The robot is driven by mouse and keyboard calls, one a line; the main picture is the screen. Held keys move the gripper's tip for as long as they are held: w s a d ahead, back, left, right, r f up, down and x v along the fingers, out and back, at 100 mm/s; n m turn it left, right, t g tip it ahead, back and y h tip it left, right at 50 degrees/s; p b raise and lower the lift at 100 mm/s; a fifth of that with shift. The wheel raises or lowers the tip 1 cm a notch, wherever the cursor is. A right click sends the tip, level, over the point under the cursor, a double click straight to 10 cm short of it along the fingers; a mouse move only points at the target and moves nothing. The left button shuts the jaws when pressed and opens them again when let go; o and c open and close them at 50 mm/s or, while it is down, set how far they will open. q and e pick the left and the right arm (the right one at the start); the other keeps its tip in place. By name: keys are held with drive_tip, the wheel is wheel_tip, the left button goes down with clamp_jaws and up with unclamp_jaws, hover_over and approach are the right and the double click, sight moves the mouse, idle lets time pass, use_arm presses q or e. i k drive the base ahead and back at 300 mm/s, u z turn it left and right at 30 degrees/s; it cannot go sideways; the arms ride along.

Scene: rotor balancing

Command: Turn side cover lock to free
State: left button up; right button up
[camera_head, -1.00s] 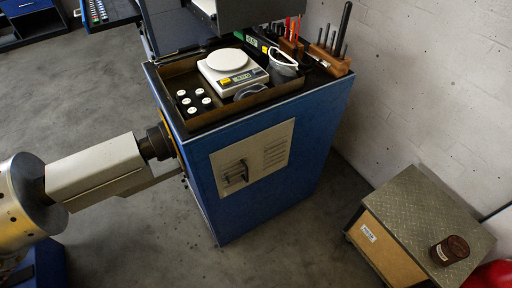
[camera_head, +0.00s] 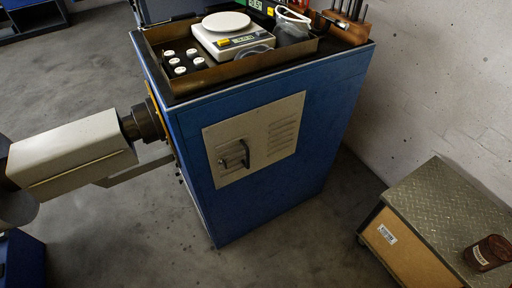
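The side cover (camera_head: 240,128) is a beige panel with vent slots, set in the side of the blue cabinet (camera_head: 310,165). A dark handle-like part, with a small light knob or lock beside it (camera_head: 224,163), sits on the cover's lower left. The lock is too small to tell its position. The cover looks flush with the cabinet side. Neither of my grippers shows in the head view.
A tray (camera_head: 185,84) on the cabinet top holds a white scale (camera_head: 228,38) and several white-topped black pieces. A light machine part (camera_head: 75,155) juts left from the cabinet. A low metal-topped stand (camera_head: 445,210) bears a brown jar (camera_head: 488,253). Floor before the cover is clear.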

sight(223, 161)
drive_tip(key=u, duration=1.1)
drive_tip(key=k, duration=0.8)
drive_tip(key=u, duration=0.35)
drive_tip(key=i, duration=0.4)
